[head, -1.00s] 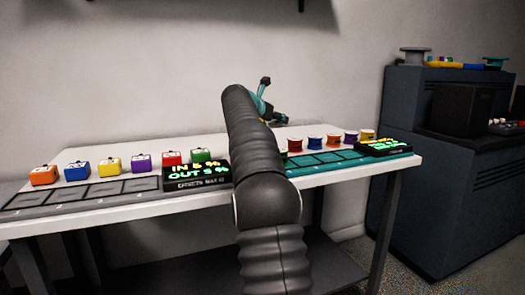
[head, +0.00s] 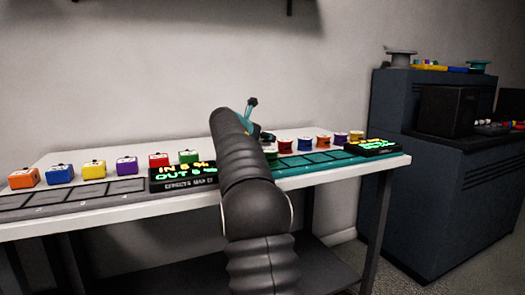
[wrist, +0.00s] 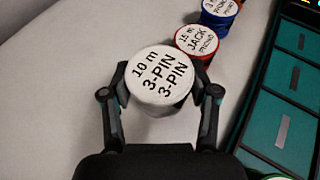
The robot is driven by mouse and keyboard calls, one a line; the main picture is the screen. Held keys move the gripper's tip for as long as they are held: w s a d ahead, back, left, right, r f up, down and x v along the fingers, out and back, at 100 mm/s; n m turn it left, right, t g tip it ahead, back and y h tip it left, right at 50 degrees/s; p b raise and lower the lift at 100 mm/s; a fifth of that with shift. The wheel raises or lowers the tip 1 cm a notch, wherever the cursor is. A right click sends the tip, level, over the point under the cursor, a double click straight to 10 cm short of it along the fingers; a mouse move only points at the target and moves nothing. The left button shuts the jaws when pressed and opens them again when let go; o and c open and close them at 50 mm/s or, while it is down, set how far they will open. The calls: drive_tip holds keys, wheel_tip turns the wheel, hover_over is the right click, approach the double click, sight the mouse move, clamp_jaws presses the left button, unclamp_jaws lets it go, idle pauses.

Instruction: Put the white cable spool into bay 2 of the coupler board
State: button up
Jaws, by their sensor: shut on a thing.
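The white cable spool (wrist: 160,72) has a round white top reading "10 m 3-PIN 3-PIN". In the wrist view it sits between the two dark fingers of my gripper (wrist: 162,88), which is shut on it. In the head view my gripper (head: 264,136) is low over the back of the table, and my arm hides the white spool. I cannot tell whether the spool touches the table. The teal coupler board (wrist: 262,133) lies to the right of the spool in the wrist view. It also shows in the head view (head: 312,161), its left end partly hidden by my arm.
A red spool (wrist: 197,42) and a blue spool (wrist: 219,14) stand beyond the white one. More spools line the table behind the board. A lit display (head: 372,147) is at the board's right end. Coloured boxes (head: 93,169) and a grey board (head: 75,198) are at left.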

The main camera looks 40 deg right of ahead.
sight(263, 146)
drive_tip(key=shift+f, duration=1.55)
drive_tip(key=shift+f, duration=0.15)
drive_tip(key=o, duration=1.2)
drive_tip(key=shift+o, duration=0.2)
drive_tip(key=shift+f+b, duration=0.2)
drive_tip(key=shift+b, duration=0.1)
drive_tip(key=shift+a+r, duration=0.15)
drive_tip(key=v, duration=1.3)
drive_tip(key=shift+s+a, duration=0.25)
drive_tip(key=shift+s, duration=0.25)
